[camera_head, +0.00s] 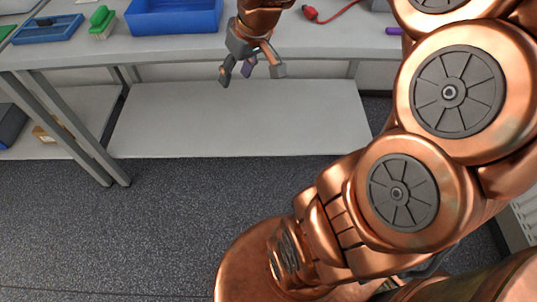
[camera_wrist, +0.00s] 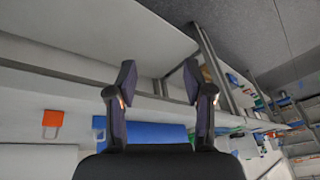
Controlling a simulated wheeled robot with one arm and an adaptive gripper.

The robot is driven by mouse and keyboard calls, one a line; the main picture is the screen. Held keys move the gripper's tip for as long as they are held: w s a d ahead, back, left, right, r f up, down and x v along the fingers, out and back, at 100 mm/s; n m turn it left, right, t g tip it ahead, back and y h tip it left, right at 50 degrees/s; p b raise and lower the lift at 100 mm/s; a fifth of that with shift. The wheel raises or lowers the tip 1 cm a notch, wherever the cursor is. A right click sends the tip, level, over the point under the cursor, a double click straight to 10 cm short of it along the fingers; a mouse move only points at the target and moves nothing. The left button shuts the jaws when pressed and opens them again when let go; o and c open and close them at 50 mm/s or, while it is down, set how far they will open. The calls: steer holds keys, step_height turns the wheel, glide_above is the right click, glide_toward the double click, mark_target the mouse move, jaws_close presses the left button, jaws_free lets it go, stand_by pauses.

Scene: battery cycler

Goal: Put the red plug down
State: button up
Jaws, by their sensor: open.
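The red plug (camera_head: 311,13) lies on the workbench top near the back in the head view, with its red cable running off to the upper right. My gripper (camera_head: 252,73) hangs in front of the bench's front edge, left of the plug and apart from it. Its fingers are spread and nothing is between them. In the wrist view my gripper (camera_wrist: 159,76) also shows two parted fingers with an empty gap. I cannot make out the plug in the wrist view.
A blue bin (camera_head: 174,17), a green-handled brush (camera_head: 101,20) and a blue tray (camera_head: 48,29) stand on the bench (camera_head: 330,42) to the left. A purple item (camera_head: 394,31) lies at the right. A lower shelf (camera_head: 240,118) is bare. An orange item (camera_wrist: 52,119) shows in the wrist view.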

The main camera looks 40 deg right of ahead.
steer(key=s+a+f+g, duration=0.2)
steer(key=s+a, duration=0.1)
steer(key=s, duration=0.4)
steer(key=s+a+f+g+h, duration=0.1)
steer(key=s+a+f+g, duration=0.1)
steer(key=s, duration=0.6)
steer(key=s+a+f+g, duration=0.2)
steer(key=s+a+f, duration=0.2)
steer(key=s, duration=0.4)
steer(key=shift+s+a+m+g+h, duration=0.25)
steer(key=shift+a+m+g+h, duration=0.05)
steer(key=shift+a+h, duration=0.1)
